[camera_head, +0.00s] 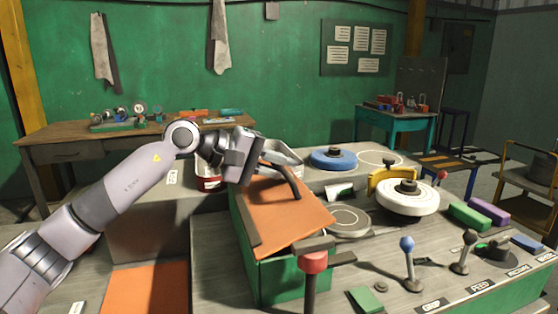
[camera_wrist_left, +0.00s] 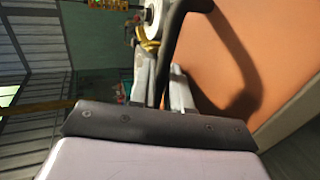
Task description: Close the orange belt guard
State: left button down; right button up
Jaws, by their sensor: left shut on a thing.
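The orange belt guard (camera_head: 285,208) is a flat panel over a green box (camera_head: 278,278) at the middle of the head view. It looks tilted, its back edge higher than its front. A dark curved handle (camera_head: 292,184) stands on it. My left gripper (camera_head: 264,163) is shut on this handle at the guard's back edge. In the left wrist view the handle (camera_wrist_left: 176,35) runs up from between the fingers (camera_wrist_left: 160,88), with the orange panel (camera_wrist_left: 275,45) to the right. The gripper hides part of the grip. My right gripper is not in view.
A red-topped lever (camera_head: 313,264) stands close in front of the box. A blue disc (camera_head: 333,158), a white wheel (camera_head: 408,197) with a yellow bracket and a blue-knobbed lever (camera_head: 408,245) are to the right. A workbench (camera_head: 70,137) stands behind my left arm.

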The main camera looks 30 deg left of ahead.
pick_arm(q)
jog(key=shift+w+d+f+g+y, duration=0.2)
jog(key=shift+d+g+y, duration=0.05)
jog(key=shift+g+y, duration=0.15)
jog(key=shift+w+d+f+p, duration=0.1)
jog(key=shift+f+p, duration=0.1)
jog(key=shift+f, duration=0.15)
jog(key=shift+w+d+f+p, duration=0.1)
jog(key=shift+f+p, duration=0.1)
jog(key=shift+f, duration=0.15)
jog(key=shift+w+d+f, duration=0.1)
jog(key=shift+f, duration=0.05)
jog(key=shift+w+d+f+g+y, duration=0.1)
jog(key=shift+w+f+g+y, duration=0.05)
jog(key=shift+f+g+y, duration=0.45)
jog(key=shift+f, duration=0.1)
jog(key=c, duration=1.3)
grip_release()
jog(key=shift+c, duration=0.2)
